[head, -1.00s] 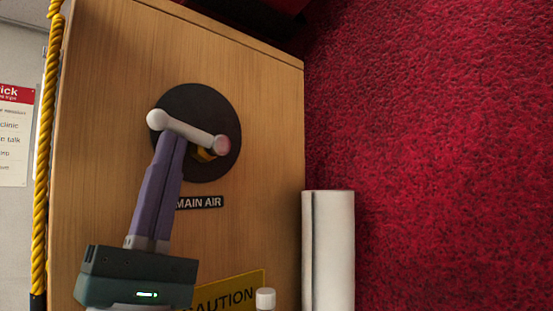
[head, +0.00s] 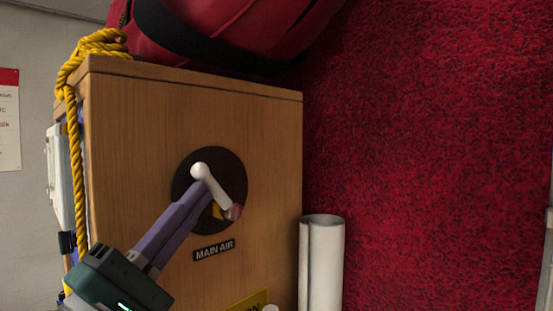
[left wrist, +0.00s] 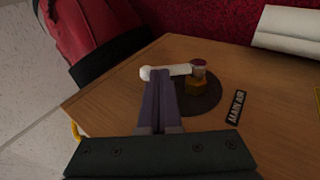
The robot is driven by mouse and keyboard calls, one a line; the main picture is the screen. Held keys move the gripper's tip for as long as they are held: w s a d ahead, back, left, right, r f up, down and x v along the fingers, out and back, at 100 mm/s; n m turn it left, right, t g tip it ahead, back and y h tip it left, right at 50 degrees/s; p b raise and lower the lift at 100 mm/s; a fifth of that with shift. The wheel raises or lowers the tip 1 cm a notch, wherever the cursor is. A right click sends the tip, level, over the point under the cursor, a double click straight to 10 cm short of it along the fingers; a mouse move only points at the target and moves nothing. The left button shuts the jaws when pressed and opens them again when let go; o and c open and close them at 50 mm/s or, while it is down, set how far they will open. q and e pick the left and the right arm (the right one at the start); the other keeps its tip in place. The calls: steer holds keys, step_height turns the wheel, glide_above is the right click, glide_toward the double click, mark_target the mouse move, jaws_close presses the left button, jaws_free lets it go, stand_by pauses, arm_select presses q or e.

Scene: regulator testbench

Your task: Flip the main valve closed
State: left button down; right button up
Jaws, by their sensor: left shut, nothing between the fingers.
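The main valve has a white lever handle (head: 216,189) with a ball end and a reddish hub, over a round black plate (head: 232,168). A yellow-brown valve body (head: 216,211) shows beside the hub. A MAIN AIR label (head: 213,250) sits below the plate. My left gripper (head: 203,187) is shut and empty, with its purple fingers against or very near the lever by the ball end; contact is hard to tell. In the left wrist view the lever (left wrist: 168,71) lies just beyond the fingertips (left wrist: 161,76). My right gripper is not in view.
The plate is on a wooden cabinet (head: 130,120). A red bag (head: 215,30) and yellow rope (head: 97,44) rest on top. A white roll (head: 321,262) stands at the cabinet's right. A partly cut-off yellow sign (head: 248,302) is below. A red textured surface (head: 430,150) fills the right.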

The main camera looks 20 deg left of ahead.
mark_target(208, 174)
arm_select(q)
steer(key=r+g+p, duration=0.1)
steer(key=p, duration=0.1)
steer(key=r+m+g+p, duration=0.1)
steer(key=p, duration=0.1)
steer(key=shift+w+d+r+g+p, duration=0.15)
steer(key=shift+w+r+g+p, duration=0.15)
steer(key=shift+g, duration=0.1)
steer(key=shift+w+p, duration=0.15)
steer(key=shift+p, duration=0.2)
steer(key=shift+w+d+r+p, duration=0.1)
steer(key=shift+w+d+p, duration=0.05)
steer(key=shift+w+p, duration=0.15)
steer(key=shift+w+d+r, duration=0.15)
steer(key=shift+w+r, duration=0.15)
steer(key=shift+w, duration=0.05)
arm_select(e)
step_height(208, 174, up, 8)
arm_select(q)
steer(key=shift+w+r, duration=0.1)
steer(key=shift+r, duration=0.05)
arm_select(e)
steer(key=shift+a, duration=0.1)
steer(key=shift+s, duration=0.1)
